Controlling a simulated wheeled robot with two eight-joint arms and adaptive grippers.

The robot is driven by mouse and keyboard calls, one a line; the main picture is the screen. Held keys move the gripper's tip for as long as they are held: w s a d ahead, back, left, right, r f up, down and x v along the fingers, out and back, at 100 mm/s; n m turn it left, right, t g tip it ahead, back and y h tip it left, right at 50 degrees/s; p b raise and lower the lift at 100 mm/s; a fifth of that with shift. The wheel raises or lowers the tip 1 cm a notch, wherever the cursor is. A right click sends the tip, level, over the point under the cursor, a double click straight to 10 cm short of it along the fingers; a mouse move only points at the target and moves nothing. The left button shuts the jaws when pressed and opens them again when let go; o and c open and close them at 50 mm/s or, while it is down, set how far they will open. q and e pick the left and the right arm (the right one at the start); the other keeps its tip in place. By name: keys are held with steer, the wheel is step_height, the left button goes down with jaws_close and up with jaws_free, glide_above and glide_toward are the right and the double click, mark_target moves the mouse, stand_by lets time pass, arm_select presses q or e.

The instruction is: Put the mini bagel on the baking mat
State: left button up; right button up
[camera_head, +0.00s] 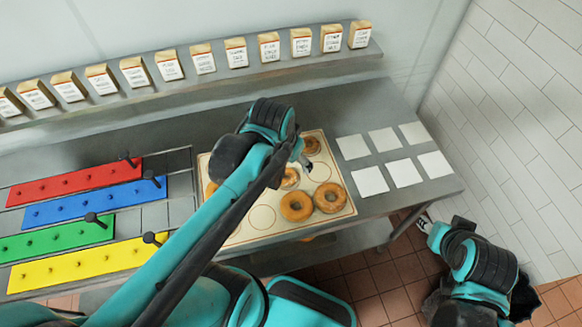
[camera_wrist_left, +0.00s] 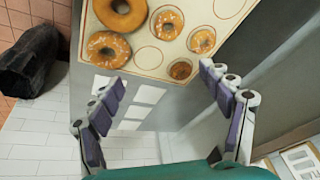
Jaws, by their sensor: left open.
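The cream baking mat (camera_head: 262,219) with printed circles lies on the steel counter, partly behind my left arm. Several bagels rest on it. Two large ones (camera_head: 296,206) (camera_head: 330,197) are at its front right; a smaller one (camera_head: 290,179) is behind them, and another (camera_head: 311,145) is near the back right corner. In the left wrist view a small brown bagel (camera_wrist_left: 181,69) sits near the mat edge, beside small sprinkled bagels (camera_wrist_left: 202,40) (camera_wrist_left: 167,22). My left gripper (camera_wrist_left: 163,82) is open and empty above. My right gripper (camera_head: 425,223) hangs off the counter's right end; its fingers are unclear.
Several white squares (camera_head: 370,181) lie right of the mat. Red, blue, green and yellow pegged boards (camera_head: 90,214) lie at the left. A back shelf (camera_head: 215,82) carries a row of labelled blocks. A tiled wall stands at the right.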

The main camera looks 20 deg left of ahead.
arm_select(q)
steer(key=s+t, duration=0.1)
steer(key=s+d+r+n+t, duration=0.1)
steer(key=s+d+n+t, duration=0.1)
steer(key=s, duration=0.1)
steer(key=shift+r, duration=0.15)
